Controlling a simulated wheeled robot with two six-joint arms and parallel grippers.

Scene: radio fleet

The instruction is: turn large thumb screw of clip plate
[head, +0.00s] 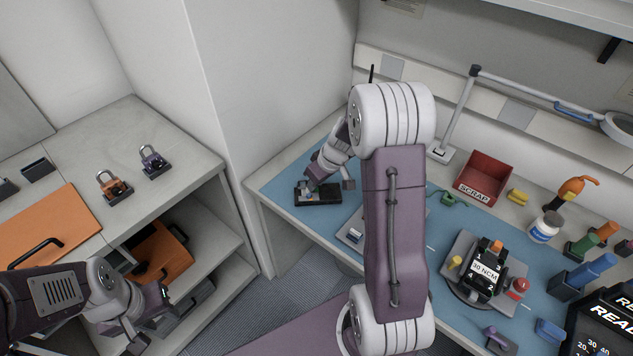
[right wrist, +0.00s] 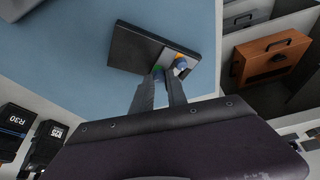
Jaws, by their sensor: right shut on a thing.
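A black block-like unit (head: 325,198) lies on the blue mat at the left of the bench; it also shows in the right wrist view (right wrist: 137,47). I take this to carry the clip plate, but its outline is not clear. My right gripper (head: 316,181) is over it, fingers at its edge. In the right wrist view the fingertips (right wrist: 165,77) are shut on a small part, likely the thumb screw, mostly hidden between them. Green, blue and orange bits show at the tips. My left gripper (head: 152,318) is open and empty beside the left shelf unit.
A grey tray (head: 349,236) lies close to the unit, partly behind my right arm. A red scrap bin (head: 484,178), a torque tester (head: 487,273) and several tools stand further right.

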